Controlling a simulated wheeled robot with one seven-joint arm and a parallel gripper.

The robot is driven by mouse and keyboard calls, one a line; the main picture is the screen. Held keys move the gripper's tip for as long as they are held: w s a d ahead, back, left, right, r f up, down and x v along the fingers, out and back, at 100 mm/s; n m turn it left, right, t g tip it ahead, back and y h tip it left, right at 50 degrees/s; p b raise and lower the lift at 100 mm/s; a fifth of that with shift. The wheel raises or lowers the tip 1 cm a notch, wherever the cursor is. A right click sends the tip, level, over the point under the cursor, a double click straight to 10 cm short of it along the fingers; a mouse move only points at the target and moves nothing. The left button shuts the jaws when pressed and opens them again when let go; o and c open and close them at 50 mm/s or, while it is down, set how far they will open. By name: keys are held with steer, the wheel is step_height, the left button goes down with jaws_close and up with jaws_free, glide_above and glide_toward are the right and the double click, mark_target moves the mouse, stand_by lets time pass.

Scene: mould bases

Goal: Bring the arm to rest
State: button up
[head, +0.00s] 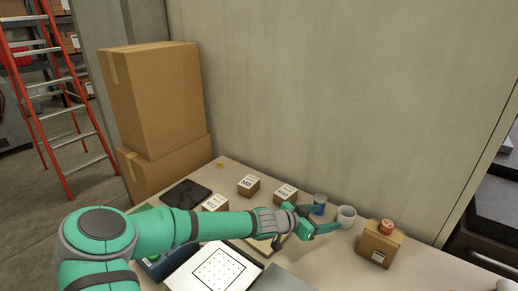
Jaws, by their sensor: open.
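My arm, green with grey joints, stretches across the front of the table (433,259) from the left in the head view. My gripper (325,224) is at its right end, open, with its fingers pointing right. No object shows between the fingers. A white cup (346,217) stands just beyond the fingertips, and a blue-grey cup (319,203) stands just behind the gripper. I cannot tell whether the fingers touch either cup.
Small labelled boxes (248,185) stand behind my arm. A cardboard box (379,244) with an orange-brown item (386,227) on top is at right. A white dotted plate (218,271) and black tray (186,193) lie at left. Large cartons (152,97) stand behind.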

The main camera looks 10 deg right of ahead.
mark_target(342, 216)
steer(key=x, duration=1.1)
steer(key=shift+s+d, duration=0.1)
steer(key=shift+s, duration=0.1)
steer(key=shift+w+r, duration=0.2)
steer(key=shift+r, duration=0.45)
steer(key=shift+a+r, duration=0.15)
steer(key=shift+a, duration=0.2)
steer(key=shift+d, duration=0.1)
steer(key=shift+s, duration=0.1)
